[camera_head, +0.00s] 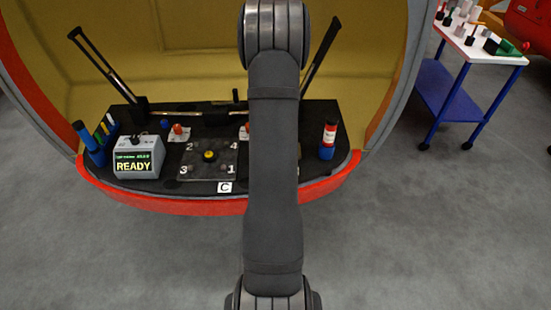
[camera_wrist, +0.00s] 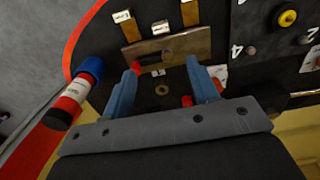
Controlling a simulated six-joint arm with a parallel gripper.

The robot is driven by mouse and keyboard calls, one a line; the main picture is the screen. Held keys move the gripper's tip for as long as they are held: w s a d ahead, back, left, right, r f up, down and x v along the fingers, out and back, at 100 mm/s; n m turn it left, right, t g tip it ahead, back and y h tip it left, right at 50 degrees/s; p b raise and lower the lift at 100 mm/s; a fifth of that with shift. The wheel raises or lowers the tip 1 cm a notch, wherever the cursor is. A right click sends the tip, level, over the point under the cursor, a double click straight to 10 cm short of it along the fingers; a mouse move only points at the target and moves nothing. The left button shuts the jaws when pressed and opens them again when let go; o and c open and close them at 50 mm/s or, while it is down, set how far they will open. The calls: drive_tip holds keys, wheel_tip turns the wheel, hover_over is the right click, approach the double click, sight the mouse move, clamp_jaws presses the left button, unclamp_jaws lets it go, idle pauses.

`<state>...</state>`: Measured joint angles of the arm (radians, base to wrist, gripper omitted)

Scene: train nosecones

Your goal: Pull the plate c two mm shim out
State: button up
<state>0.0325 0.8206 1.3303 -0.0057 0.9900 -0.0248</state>
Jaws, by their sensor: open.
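In the wrist view, a dark plate with a yellow knob (camera_wrist: 287,18) and white numbers lies at the upper right. In the head view the plate (camera_head: 190,170) has numbers at its corners and a white "C" label (camera_head: 224,187) in front of it. My gripper (camera_wrist: 161,68) is open, its two blue fingers apart over the black deck, away from that plate. I cannot tell which piece is the two mm shim. My arm hides my gripper in the head view.
A red-and-blue cylinder (camera_head: 328,139) stands at the deck's right. A grey box reading "READY" (camera_head: 137,160) and blue holders (camera_head: 92,150) are at its left. Two dark struts rise behind. A white-topped cart (camera_head: 470,38) stands at the right; grey floor is clear.

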wheel_tip(320, 180, down, 17)
drive_tip(key=shift+f, duration=0.15)
idle(0.4)
